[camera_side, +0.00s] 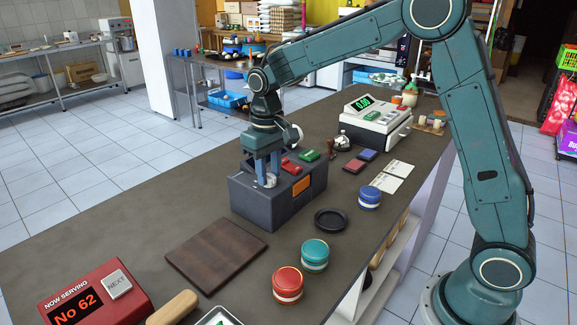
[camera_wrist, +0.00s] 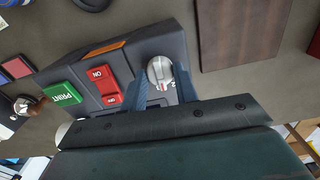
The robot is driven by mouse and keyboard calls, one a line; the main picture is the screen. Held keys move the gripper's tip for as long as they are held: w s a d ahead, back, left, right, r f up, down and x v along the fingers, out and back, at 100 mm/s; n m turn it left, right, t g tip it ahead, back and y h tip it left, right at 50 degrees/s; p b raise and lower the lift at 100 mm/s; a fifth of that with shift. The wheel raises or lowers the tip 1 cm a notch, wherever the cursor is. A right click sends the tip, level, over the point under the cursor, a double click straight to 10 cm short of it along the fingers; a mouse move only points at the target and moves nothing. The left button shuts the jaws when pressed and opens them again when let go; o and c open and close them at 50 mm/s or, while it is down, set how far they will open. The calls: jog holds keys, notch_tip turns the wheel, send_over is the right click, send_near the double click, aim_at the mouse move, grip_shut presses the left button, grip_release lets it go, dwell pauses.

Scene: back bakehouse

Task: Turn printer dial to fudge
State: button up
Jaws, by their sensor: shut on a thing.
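The printer (camera_side: 262,207) is a dark grey box on the counter with an orange panel on its front. Its dial (camera_wrist: 160,71) is a silver-grey round knob with a raised grip bar, on the printer's top. My gripper (camera_side: 262,178) points down over that top, and its blue fingers are closed on the dial. In the wrist view one finger stands on each side of the knob. The dial's markings are mostly hidden or too small to read, so I cannot tell which setting it points to.
Beside the dial are a red ON switch (camera_wrist: 106,87) and a green PRINT button (camera_wrist: 63,96). A dark wooden board (camera_side: 217,254) lies in front of the printer. A black round dish (camera_side: 331,219) and teal (camera_side: 315,256) and red (camera_side: 288,286) tins stand to the right.

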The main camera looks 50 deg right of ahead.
aim_at(269, 175)
jog(key=shift+m, duration=1.7)
jog(key=o, duration=1)
jog(key=shift+c, duration=0.2)
jog(key=shift+r, duration=0.15)
notch_tip(269, 175, up, 14)
jog(key=shift+f, duration=0.2)
